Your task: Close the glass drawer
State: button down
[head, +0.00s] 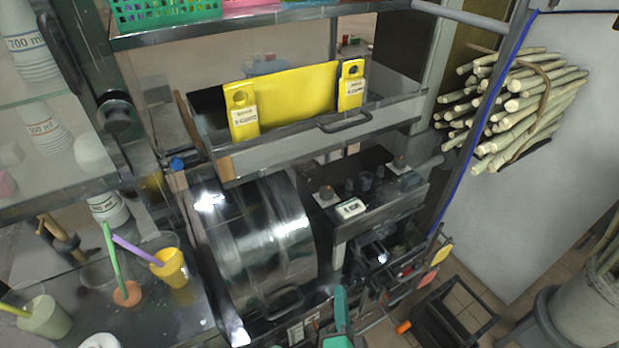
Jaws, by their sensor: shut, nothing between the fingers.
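A drawer with a grey metal front (300,146) is in the upper middle of the head view, under the top shelf. It looks pulled out, since its open top and dark inside show. A dark bar handle (345,122) is on its front. A yellow panel (290,97) and yellow labelled tags (351,86) stand up in or behind it. I cannot tell whether any part of it is glass. My gripper cannot be made out in this view. A teal piece (340,312) rises at the bottom edge, and I cannot tell what it is.
A shiny curved metal cover (255,232) sits below the drawer, beside a dark control box (365,185). Cups with straws, including a yellow cup (171,268), stand at left. Sugarcane (530,105) is bundled at right. A black crate (447,315) is on the tiled floor.

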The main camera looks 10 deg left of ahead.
jog(key=w+r+n+g+y, duration=0.1)
jog(key=w+r+y, duration=0.35)
jog(key=r, duration=0.65)
jog(key=w+r+g+y, duration=0.1)
jog(key=w+r+y, duration=0.3)
jog(key=r, duration=0.8)
jog(key=s+a+x, duration=0.1)
jog(key=x, duration=1.2)
jog(key=shift+a+r+y, duration=0.25)
jog(key=shift+a+y, duration=0.1)
jog(key=shift+w, duration=0.15)
